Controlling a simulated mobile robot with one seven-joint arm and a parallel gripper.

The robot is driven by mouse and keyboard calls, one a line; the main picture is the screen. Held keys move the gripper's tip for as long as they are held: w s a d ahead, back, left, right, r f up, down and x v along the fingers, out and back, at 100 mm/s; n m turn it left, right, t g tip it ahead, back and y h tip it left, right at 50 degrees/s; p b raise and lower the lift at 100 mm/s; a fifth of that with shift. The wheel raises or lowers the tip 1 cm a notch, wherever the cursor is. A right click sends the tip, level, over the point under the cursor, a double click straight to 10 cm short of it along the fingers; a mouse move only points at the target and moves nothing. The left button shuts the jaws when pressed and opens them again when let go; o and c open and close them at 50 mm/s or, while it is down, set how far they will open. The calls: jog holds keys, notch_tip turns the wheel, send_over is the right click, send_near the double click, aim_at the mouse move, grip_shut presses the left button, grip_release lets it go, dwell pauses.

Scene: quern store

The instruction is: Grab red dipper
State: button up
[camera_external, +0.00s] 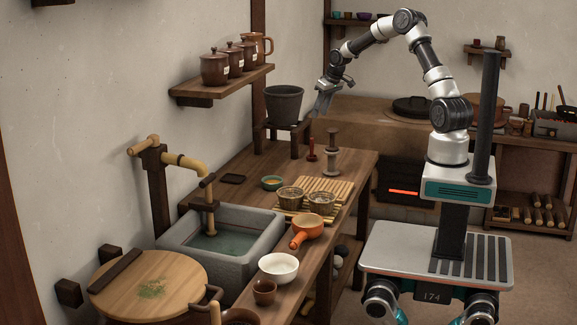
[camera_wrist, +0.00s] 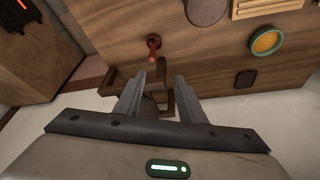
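An orange-red dipper (camera_external: 308,226) with a short handle rests near the front right edge of the wooden counter in the external view; I do not make it out in the wrist view. A small dark red upright piece with a knob (camera_external: 311,150) stands at the counter's far end, and it also shows in the wrist view (camera_wrist: 153,46), just beyond the fingertips. My gripper (camera_external: 321,108) is raised above the counter's far end, far from the dipper. In the wrist view my gripper (camera_wrist: 160,78) is open, its fingers apart, with no object seen held.
A grey bucket (camera_external: 285,104) on a wooden stand is close to the left of my gripper. Two baskets (camera_external: 290,198) on a slatted mat, a white bowl (camera_external: 278,267) and a brown cup (camera_external: 264,291) stand around the dipper. A stone sink (camera_external: 180,243) is to the left.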

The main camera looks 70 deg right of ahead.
notch_tip(320, 180, down, 2)
jog(key=d, duration=0.2)
send_near(312, 145)
jog(key=w+d+x, duration=0.1)
jog(key=x, duration=0.5)
jog(key=shift+s+b+x, duration=0.2)
jog(key=shift+b+x, duration=0.05)
jog(key=shift+x, duration=0.85)
jog(key=shift+s+b+x, duration=0.15)
jog(key=shift+b+x, duration=0.05)
jog(key=shift+x, duration=0.9)
jog(key=shift+a+f, duration=0.1)
grip_shut()
